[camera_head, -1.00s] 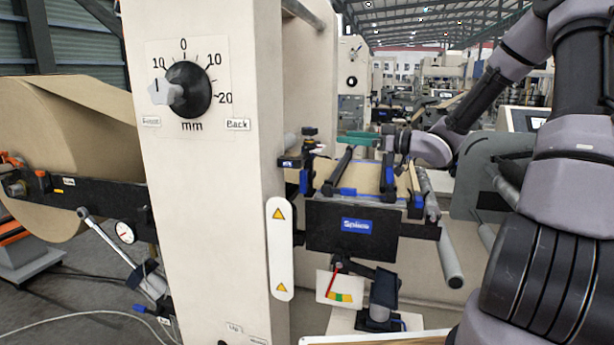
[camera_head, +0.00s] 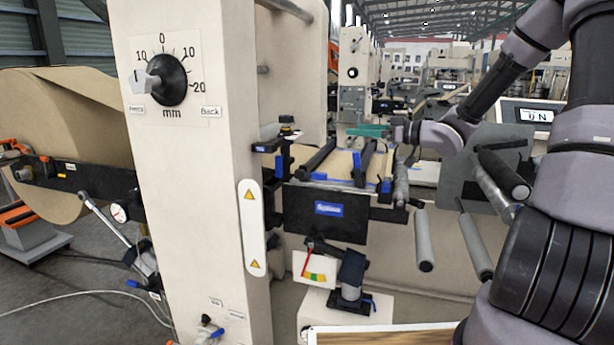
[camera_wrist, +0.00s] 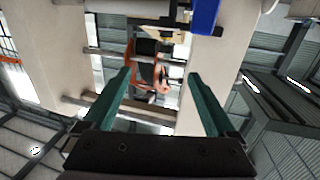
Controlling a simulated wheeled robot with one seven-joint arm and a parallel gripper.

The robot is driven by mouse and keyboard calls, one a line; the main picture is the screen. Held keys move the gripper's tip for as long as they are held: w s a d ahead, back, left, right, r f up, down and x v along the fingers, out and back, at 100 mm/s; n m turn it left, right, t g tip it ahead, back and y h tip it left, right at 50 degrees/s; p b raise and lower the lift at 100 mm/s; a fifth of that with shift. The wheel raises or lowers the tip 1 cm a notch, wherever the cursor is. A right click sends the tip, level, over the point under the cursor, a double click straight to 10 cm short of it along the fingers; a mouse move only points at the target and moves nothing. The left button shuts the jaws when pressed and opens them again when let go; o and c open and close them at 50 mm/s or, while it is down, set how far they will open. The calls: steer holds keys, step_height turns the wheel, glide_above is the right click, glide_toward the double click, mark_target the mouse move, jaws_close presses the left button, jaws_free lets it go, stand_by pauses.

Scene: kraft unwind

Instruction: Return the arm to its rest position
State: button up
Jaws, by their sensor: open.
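My arm comes in from the upper right of the head view and bends back toward the middle. My gripper (camera_head: 366,131), with green fingers, points left above the splice table (camera_head: 328,208). In the wrist view my gripper (camera_wrist: 165,85) shows two green fingers spread wide apart. Nothing is held between them. The wrist view looks past the fingers at beige machine panels and an orange and black item (camera_wrist: 150,75) in the background.
A beige column with a black mm dial (camera_head: 166,80) stands left of the splice table. A kraft roll (camera_head: 60,130) is at far left. Grey rollers (camera_head: 424,240) and a display panel (camera_head: 535,114) are at right. A wooden surface (camera_head: 385,337) lies at the bottom.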

steer(key=d+r+m+t+h, duration=0.3)
steer(key=d+m+h, duration=0.4)
steer(key=h, duration=0.4)
steer(key=s+d+r+m+g+h, duration=0.1)
steer(key=s+d+r+m+h, duration=0.4)
steer(key=s, duration=0.3)
steer(key=s+a+m+g+y, duration=0.1)
steer(key=s+m+g, duration=0.1)
steer(key=s, duration=0.9)
steer(key=s+a+r+m+g+y, duration=0.1)
steer(key=s+m+g+y, duration=0.1)
steer(key=s, duration=0.9)
steer(key=shift+a, duration=0.35)
